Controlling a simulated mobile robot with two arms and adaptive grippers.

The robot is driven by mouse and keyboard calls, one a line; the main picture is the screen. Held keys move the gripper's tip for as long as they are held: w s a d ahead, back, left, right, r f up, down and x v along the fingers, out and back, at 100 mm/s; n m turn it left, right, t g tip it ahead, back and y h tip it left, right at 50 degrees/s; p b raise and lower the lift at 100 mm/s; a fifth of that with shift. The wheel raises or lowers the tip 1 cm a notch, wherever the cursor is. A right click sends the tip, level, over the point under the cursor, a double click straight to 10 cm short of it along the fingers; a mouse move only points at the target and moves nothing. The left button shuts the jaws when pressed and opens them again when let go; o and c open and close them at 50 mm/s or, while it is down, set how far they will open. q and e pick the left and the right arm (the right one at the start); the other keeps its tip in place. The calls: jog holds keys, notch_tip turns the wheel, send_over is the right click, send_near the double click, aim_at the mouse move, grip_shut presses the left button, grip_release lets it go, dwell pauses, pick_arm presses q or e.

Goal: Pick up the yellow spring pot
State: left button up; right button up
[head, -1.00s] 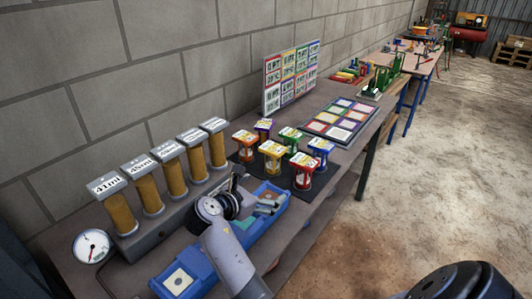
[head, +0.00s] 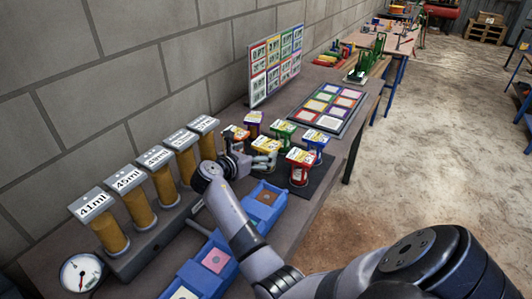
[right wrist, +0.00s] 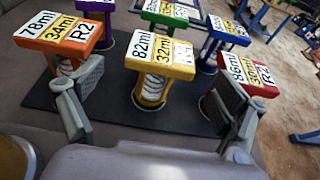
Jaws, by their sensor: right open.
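The yellow spring pot (right wrist: 160,55) stands upright on a dark mat (right wrist: 110,108), with labels reading 82ml and 32ml on its top and a coil spring below. In the head view the yellow pot (head: 267,144) is partly hidden by my right gripper (head: 262,159). In the right wrist view my right gripper (right wrist: 142,90) is open. One finger is on either side of the yellow pot, nearer the camera, and nothing is held. My left gripper is not in view.
An orange pot (right wrist: 60,31) and a red pot (right wrist: 247,72) stand close beside the fingers. Green, purple and blue pots stand behind. Labelled cylinders (head: 128,182) line the wall side, and a blue tray (head: 232,239) lies nearer.

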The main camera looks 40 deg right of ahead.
aim_at(266, 146)
jog(key=shift+w+d+f, duration=0.15)
jog(key=shift+d, duration=0.3)
jog(key=shift+d+f, duration=0.1)
jog(key=shift+d, duration=0.4)
jog(key=x, duration=0.3)
jog(key=shift+w+d+f+p, duration=0.15)
jog(key=shift+d+p, duration=0.1)
jog(key=shift+p, duration=0.15)
jog(key=shift+w+d+f, duration=0.15)
jog(key=shift+d+f, duration=0.05)
jog(key=shift+d, duration=0.25)
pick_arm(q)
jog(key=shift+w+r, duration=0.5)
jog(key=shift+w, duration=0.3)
pick_arm(e)
jog(key=shift+r, duration=0.1)
jog(key=shift+c, duration=0.6)
jog(key=c, duration=1.3)
